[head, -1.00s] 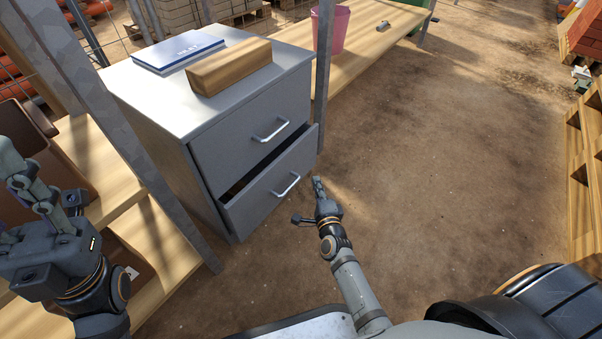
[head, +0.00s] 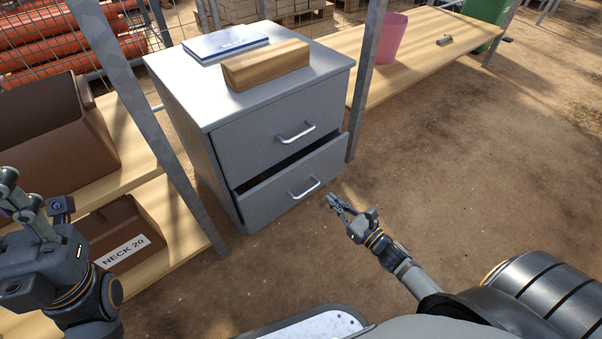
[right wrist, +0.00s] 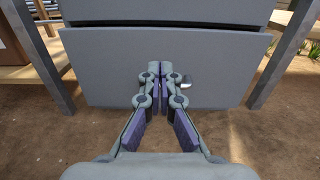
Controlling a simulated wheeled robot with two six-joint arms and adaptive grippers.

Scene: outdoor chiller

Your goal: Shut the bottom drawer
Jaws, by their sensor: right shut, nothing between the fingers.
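The grey cabinet (head: 182,90) has two drawers with bar handles. Its bottom drawer (head: 268,203) stands partly open, with a dark gap above its front; the upper drawer (head: 262,137) looks closed. The bottom drawer's front (right wrist: 110,75) fills much of the right wrist view, its handle (right wrist: 187,83) partly hidden by my fingers. My right gripper (head: 333,202) is shut and empty, just in front of the drawer near its right end; its fingertips (right wrist: 160,70) meet in the wrist view. I cannot tell whether it touches. My left gripper (head: 32,205) is at the left, its jaw state unclear.
A wooden block (head: 266,66) and a blue-white book (head: 224,43) lie on the cabinet. Metal posts (head: 367,80) stand beside it. Shelves with brown bins (head: 60,140) are at left; a bench with a pink bucket (head: 388,40) is behind right. The dirt floor (head: 470,150) is clear.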

